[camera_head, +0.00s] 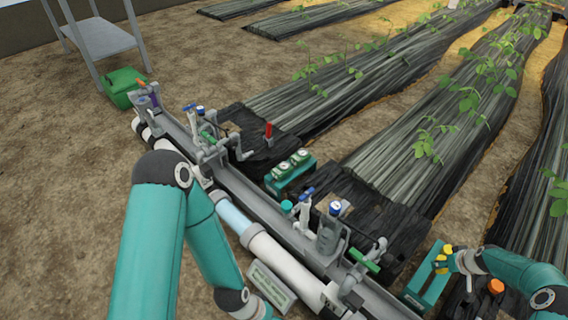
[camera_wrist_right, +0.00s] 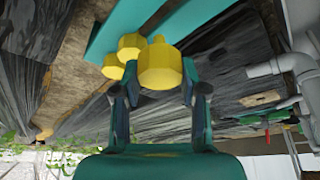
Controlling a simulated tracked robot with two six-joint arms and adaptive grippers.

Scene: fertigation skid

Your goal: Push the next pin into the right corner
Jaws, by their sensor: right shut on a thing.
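My right gripper (camera_head: 455,262) is at the lower right of the head view, over a teal block (camera_head: 423,286). In the right wrist view its fingers (camera_wrist_right: 160,80) are shut on a yellow pin (camera_wrist_right: 162,62), which has a faceted head. Two more yellow pins (camera_wrist_right: 129,46) (camera_wrist_right: 113,67) stand beside it, by the teal block (camera_wrist_right: 115,30).
A long grey rail with white pipe (camera_head: 285,258) and valves runs diagonally through the middle. A green box (camera_head: 124,86) and a grey table (camera_head: 100,38) stand at the upper left. An orange-capped item (camera_head: 496,286) is close to my right arm. Bare soil lies at left.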

